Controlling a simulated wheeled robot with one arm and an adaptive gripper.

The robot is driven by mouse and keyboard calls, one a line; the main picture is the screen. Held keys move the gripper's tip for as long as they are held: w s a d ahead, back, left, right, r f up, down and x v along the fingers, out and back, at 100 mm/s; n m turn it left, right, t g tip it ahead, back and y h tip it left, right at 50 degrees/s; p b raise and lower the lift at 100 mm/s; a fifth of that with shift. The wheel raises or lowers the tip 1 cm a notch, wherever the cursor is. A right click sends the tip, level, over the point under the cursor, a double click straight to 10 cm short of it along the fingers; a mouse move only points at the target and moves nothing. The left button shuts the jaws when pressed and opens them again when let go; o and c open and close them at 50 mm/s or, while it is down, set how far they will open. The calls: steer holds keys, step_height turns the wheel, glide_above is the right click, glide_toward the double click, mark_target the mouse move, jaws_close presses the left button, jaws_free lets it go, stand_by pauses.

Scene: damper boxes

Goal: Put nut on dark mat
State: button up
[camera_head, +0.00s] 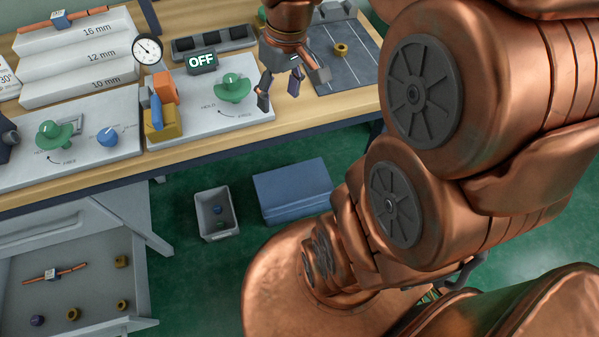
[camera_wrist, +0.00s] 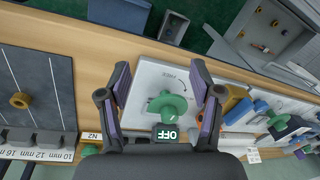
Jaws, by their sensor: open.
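A brass nut (camera_head: 341,49) lies on the dark mat (camera_head: 352,72) at the back right of the bench. In the wrist view the nut (camera_wrist: 20,100) is at the far left on the dark mat (camera_wrist: 52,78), which bears thin pale lines. My gripper (camera_head: 281,92) is open and empty, at the right end of the white panel, left of the mat and apart from the nut. In the wrist view my gripper (camera_wrist: 160,76) has its fingers spread on either side of a green knob (camera_wrist: 168,106); nothing is between them.
The white panel (camera_head: 250,106) carries the green knob, an OFF display (camera_head: 202,62) and coloured blocks (camera_head: 163,105). An open drawer (camera_head: 90,268) holds several small parts. A grey bin (camera_head: 215,213) and blue box (camera_head: 290,188) stand on the floor. Much of the mat is bare.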

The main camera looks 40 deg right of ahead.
steer(key=s+a+f+g, duration=0.1)
steer(key=s+a, duration=0.2)
steer(key=s, duration=0.5)
steer(key=s+a+f+g+h, duration=0.1)
steer(key=s+a, duration=0.3)
steer(key=s, duration=0.4)
steer(key=shift+f+m+h, duration=0.3)
steer(key=shift+f+m, duration=0.1)
steer(key=shift+f, duration=0.2)
steer(key=shift+a, duration=0.1)
step_height(320, 180, up, 8)
steer(key=p, duration=0.8)
steer(key=shift+f, duration=0.1)
steer(key=shift+c, duration=0.2)
